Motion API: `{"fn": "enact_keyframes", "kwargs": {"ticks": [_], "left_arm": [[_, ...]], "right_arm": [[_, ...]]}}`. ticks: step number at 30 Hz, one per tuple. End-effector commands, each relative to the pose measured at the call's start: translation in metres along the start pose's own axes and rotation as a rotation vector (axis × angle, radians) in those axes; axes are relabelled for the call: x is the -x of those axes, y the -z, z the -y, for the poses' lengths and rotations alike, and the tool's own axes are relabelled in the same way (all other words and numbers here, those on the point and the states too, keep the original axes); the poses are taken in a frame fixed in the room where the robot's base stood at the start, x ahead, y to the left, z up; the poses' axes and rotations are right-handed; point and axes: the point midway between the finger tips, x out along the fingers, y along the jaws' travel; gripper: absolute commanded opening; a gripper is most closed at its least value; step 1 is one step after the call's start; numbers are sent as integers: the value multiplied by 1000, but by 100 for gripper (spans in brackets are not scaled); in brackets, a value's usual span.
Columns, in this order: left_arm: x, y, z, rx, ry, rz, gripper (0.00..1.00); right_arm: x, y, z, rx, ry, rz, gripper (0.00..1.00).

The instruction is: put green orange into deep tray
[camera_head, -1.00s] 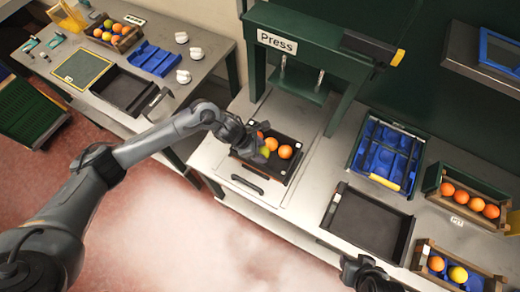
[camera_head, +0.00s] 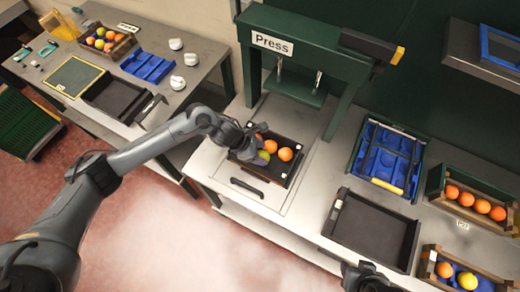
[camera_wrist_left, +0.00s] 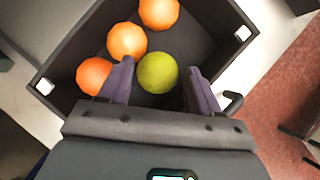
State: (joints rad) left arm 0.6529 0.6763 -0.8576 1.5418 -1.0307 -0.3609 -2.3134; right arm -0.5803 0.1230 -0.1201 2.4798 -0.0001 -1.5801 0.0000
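The green orange (camera_head: 263,157) lies in a black, walled tray (camera_head: 272,179) under the press. In the left wrist view, the green orange (camera_wrist_left: 157,73) is between the two fingers of my left gripper (camera_wrist_left: 160,86), with a gap on each side. My left gripper (camera_head: 254,140) is open and reaches into the tray from the left. Three ordinary oranges (camera_wrist_left: 127,41) lie in the same tray, one close by the left finger. My right gripper (camera_head: 366,276) is cut off at the bottom edge, and its fingers are unclear. I cannot tell which black tray is the deep one.
An empty black tray (camera_head: 338,205) stands right of the press (camera_head: 322,50). Another black tray (camera_head: 113,93) is on the left table. Blue trays (camera_head: 385,165) and wooden crates with fruit (camera_head: 473,204) stand at the right. The tray's walls surround my left fingers.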

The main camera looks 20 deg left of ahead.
Motion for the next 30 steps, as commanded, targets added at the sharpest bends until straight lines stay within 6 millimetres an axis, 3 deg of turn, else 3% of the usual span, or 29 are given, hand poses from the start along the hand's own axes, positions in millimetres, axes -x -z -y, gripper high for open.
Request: {"fn": "enact_keyframes", "kwargs": {"ticks": [1, 3, 17, 30], "left_arm": [[-17, 30, 15, 3, 29, -60, 78], [-17, 30, 15, 3, 30, -59, 88], [-14, 27, 15, 2, 31, -58, 88], [17, 6, 16, 2, 34, -52, 88]], "right_arm": [[-4, -1, 0, -1, 1, 0, 42], [-4, -1, 1, -3, 2, -1, 42], [-1, 0, 2, -7, 5, -2, 42], [20, 7, -2, 3, -3, -1, 42]]}}
